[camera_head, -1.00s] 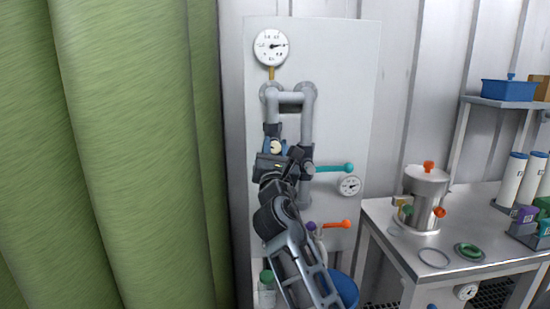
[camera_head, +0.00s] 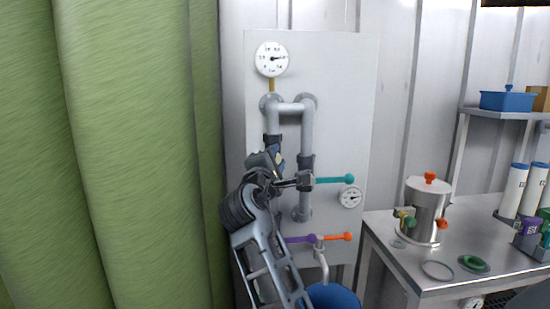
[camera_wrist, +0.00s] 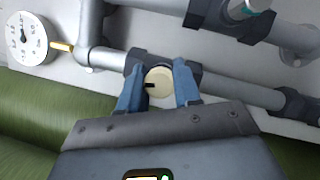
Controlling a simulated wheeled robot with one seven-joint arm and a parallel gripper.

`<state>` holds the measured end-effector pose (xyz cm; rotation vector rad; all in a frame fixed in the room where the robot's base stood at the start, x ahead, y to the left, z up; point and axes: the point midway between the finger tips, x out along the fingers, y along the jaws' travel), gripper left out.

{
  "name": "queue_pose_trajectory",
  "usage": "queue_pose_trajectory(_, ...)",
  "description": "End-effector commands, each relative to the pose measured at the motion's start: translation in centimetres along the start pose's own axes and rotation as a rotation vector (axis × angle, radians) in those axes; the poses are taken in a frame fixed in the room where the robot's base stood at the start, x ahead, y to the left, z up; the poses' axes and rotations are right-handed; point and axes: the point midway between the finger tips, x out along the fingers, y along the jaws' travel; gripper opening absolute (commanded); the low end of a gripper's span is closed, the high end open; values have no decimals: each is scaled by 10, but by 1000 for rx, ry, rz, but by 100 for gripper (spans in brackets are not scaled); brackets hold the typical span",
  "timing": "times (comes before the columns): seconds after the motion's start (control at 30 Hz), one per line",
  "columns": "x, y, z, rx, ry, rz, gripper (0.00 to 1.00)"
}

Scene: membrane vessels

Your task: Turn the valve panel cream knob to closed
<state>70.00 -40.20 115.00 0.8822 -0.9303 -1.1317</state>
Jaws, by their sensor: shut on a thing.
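The cream knob (camera_wrist: 160,78) is round with a short black mark on its face. It sits on a dark valve body on a grey pipe. In the wrist view my gripper (camera_wrist: 158,88) has its two blue fingers on either side of the knob, shut on it. The black mark lies at the knob's left side in that view. In the head view my gripper (camera_head: 267,160) is at the left pipe of the white valve panel (camera_head: 340,100). Only a small cream patch of the knob (camera_head: 279,158) shows there, the rest hidden by my gripper.
A teal lever (camera_head: 335,180), a purple lever (camera_head: 298,239) and an orange lever (camera_head: 335,237) stick out nearby. A round gauge (camera_head: 271,59) tops the left pipe. A blue bucket (camera_head: 333,296) stands below. A green curtain (camera_head: 130,150) hangs left; a steel table (camera_head: 400,240) stands right.

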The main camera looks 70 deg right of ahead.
Motion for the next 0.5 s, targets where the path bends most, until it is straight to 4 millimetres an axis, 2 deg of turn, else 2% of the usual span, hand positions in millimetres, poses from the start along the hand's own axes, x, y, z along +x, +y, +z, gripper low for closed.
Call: queue_pose_trajectory(0.5,0,2,-1,454,3,-191,2)
